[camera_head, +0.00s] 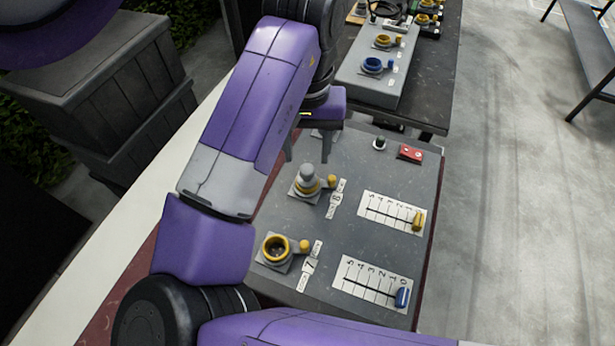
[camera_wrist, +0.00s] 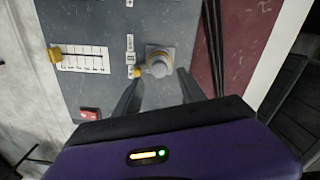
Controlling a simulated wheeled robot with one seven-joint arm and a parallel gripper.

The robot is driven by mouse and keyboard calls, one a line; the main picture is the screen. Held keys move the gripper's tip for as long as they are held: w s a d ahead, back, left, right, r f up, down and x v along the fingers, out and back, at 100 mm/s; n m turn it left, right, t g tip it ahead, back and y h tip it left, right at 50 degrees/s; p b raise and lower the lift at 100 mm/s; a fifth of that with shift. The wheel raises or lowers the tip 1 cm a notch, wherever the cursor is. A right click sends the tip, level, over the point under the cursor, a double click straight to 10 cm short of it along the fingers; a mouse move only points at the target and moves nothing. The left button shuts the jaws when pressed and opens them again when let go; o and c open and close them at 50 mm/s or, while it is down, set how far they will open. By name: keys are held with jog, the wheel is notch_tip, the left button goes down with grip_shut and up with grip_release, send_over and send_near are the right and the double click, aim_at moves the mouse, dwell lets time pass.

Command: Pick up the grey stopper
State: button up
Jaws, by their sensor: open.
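The grey stopper (camera_head: 307,173) stands upright in a yellow ring on a square grey base, beside the label 8 on the grey panel (camera_head: 345,240). In the wrist view the stopper (camera_wrist: 158,66) shows from above, just beyond and roughly between my fingertips. My gripper (camera_head: 312,147) is open and empty, on the far side of the stopper in the head view and apart from it. Its two fingers also show in the wrist view (camera_wrist: 159,88), pointing toward the stopper. The stopper's lower part is hidden inside the ring.
A second yellow ring (camera_head: 276,249), dark and hollow inside, sits by label 7. Scales with a yellow slider (camera_head: 418,219) and a blue slider (camera_head: 402,297) lie to the right.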

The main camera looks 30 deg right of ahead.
aim_at(307, 168)
jog(key=shift+s+a+f+p, duration=0.1)
jog(key=shift+f+p, duration=0.1)
jog(key=shift+f, duration=1.4)
jog(key=shift+s+f+p, duration=0.1)
jog(key=shift+f+p, duration=0.05)
jog(key=shift+f, duration=1.4)
grip_shut()
jog(key=shift+r, duration=0.1)
